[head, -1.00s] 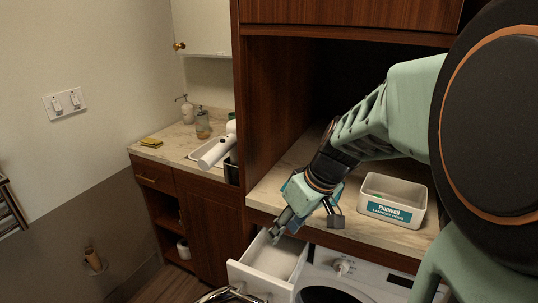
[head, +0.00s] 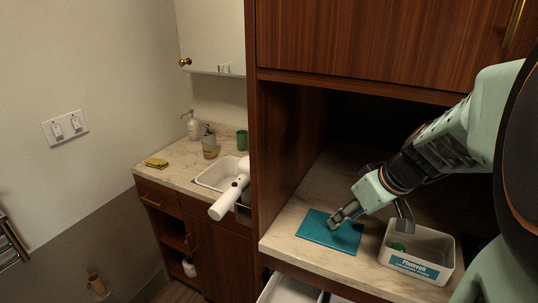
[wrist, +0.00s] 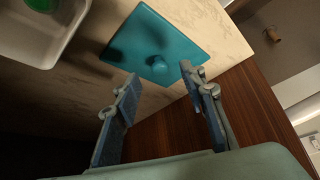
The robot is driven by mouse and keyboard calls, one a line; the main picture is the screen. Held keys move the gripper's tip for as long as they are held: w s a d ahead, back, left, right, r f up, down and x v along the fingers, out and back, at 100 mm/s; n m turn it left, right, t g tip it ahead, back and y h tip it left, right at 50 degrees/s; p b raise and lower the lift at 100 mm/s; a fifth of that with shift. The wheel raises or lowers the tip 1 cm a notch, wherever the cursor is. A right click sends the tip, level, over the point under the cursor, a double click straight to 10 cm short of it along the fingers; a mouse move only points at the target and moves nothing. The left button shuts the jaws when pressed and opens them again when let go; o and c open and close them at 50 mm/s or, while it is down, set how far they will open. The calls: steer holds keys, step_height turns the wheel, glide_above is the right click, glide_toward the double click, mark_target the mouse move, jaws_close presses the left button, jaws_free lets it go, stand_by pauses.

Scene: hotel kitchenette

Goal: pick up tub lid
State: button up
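The tub lid (head: 318,236) is a flat teal square lying on the marble counter, left of the tub. In the wrist view my gripper (wrist: 158,76) is open, with one finger to each side of the knob's line. Nothing is between the fingers; I cannot tell how far they are above the lid. The white tub (head: 432,246) stands open with a green thing (head: 398,247) inside.
Dark wood cabinet panels (head: 277,160) stand left of and above the counter nook. The open white drawer (head: 290,290) is below the counter edge. A sink counter with a soap bottle (head: 209,142), a yellow sponge (head: 156,162) and a white hair dryer (head: 228,203) is at left.

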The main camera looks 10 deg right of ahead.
steer(key=x, duration=0.6)
steer(key=shift+w, duration=0.35)
steer(key=shift+r, duration=0.1)
jaws_close()
